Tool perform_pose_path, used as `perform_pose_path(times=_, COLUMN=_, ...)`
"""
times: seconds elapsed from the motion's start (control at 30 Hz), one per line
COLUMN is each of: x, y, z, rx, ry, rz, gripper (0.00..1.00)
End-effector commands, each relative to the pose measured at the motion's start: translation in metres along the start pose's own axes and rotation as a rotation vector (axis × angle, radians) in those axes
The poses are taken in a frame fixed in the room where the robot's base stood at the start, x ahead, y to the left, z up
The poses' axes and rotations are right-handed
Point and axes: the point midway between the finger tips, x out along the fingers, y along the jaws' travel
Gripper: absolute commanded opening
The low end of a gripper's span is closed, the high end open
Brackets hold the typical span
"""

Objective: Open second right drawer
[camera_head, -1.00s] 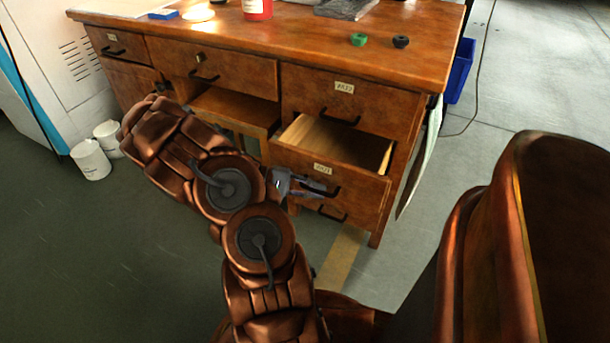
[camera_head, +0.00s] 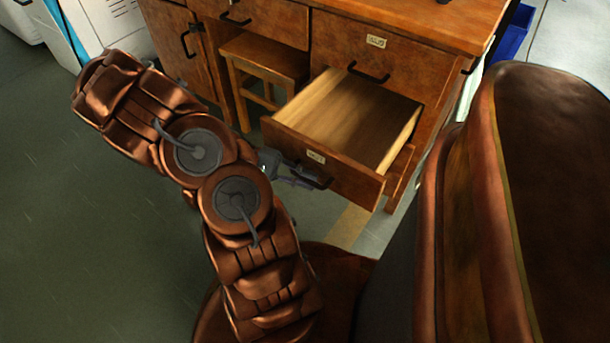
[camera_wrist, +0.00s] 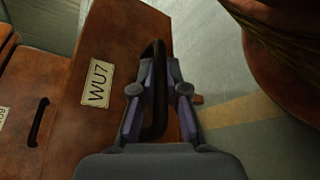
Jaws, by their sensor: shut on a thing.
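The second right drawer (camera_head: 345,172) of the wooden desk (camera_head: 395,30) is pulled well out, and its bare inside shows empty in the head view. Its front carries a pale label, which reads like "WU7" in the wrist view (camera_wrist: 98,82). My gripper (camera_head: 305,178) is at the drawer front, shut on the dark bar handle (camera_wrist: 155,88). In the wrist view the fingers lie on both sides of the handle. In the head view my arm comes from the left and hides part of the floor.
The closed top right drawer (camera_head: 350,50) is above the open one. Another drawer front with a dark handle (camera_wrist: 38,122) shows in the wrist view. A wooden stool (camera_head: 262,62) stands in the knee space. A blue bin (camera_head: 515,30) is right of the desk. Floor at left is clear.

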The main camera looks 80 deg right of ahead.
Motion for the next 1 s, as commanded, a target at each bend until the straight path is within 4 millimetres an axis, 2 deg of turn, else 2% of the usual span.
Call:
perform_pose_path(times=0.07, x=0.000, y=0.000, z=0.001, rx=0.000, ry=-0.003, rz=-0.001, gripper=0.00)
perform_pose_path(times=0.1, x=0.000, y=0.000, z=0.001, rx=-0.001, ry=-0.002, rz=0.000, gripper=0.14)
perform_pose_path(times=0.33, x=0.000, y=0.000, z=0.000, rx=-0.001, ry=0.001, rz=0.001, gripper=0.38)
perform_pose_path(times=0.73, x=-0.006, y=0.000, z=-0.001, rx=-0.001, ry=0.003, rz=0.001, gripper=0.38)
perform_pose_path(times=1.0, x=-0.043, y=-0.001, z=-0.002, rx=-0.001, ry=0.007, rz=-0.001, gripper=0.38)
